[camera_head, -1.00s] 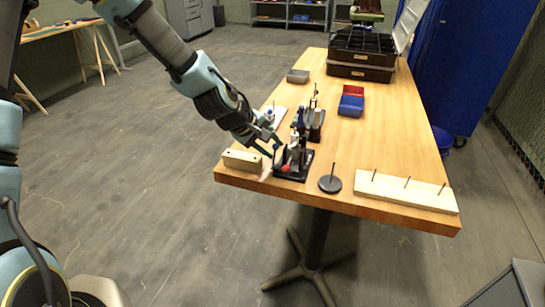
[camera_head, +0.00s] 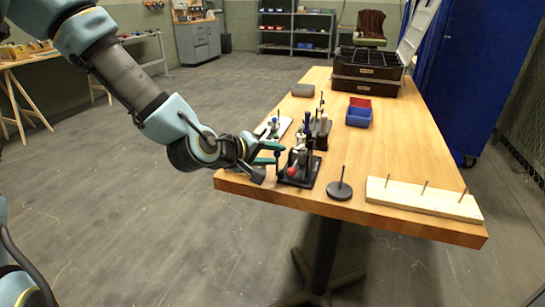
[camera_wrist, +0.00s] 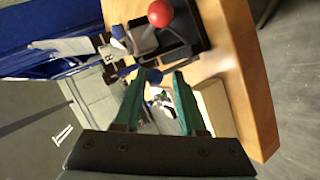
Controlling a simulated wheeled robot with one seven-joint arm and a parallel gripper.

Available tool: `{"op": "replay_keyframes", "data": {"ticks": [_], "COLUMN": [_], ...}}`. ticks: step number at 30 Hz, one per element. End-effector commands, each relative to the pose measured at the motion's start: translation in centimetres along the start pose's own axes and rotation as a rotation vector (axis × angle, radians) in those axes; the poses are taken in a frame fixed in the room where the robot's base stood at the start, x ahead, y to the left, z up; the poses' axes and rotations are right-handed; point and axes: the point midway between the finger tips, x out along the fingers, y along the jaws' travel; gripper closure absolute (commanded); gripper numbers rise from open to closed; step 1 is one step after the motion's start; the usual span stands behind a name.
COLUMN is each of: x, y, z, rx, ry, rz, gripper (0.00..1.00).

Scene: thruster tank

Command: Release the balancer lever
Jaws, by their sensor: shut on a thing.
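The balancer (camera_head: 299,168) is a small device on a black base near the table's left front edge, with a red ball low on its front. The red ball (camera_wrist: 160,13) and part of the device show at the top of the wrist view. My gripper (camera_head: 279,153) comes in level from the left, with its green fingers at the balancer's left side. It is shut on the balancer lever (camera_head: 277,169), a thin dark upright piece. In the wrist view, my gripper (camera_wrist: 166,74) shows a gap between the fingers, and the hold on the lever is hard to make out.
Similar small devices (camera_head: 317,128) stand just behind. A round black base with a peg (camera_head: 339,190) and a pale pegged board (camera_head: 425,198) lie to the right. Red and blue bins (camera_head: 358,115) and black cases (camera_head: 367,77) are farther back.

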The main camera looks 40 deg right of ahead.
Motion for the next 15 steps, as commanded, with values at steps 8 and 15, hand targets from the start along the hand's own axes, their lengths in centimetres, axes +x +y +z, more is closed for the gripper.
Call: {"op": "replay_keyframes", "data": {"ticks": [8,15], "x": [-0.2,-0.21], "y": [-1.01,-0.85], "z": [0.82,0.76], "rx": [-0.007,-0.006], "ry": [-0.021,-0.019], "rz": [-0.022,-0.02], "gripper": [1.0,0.34]}}
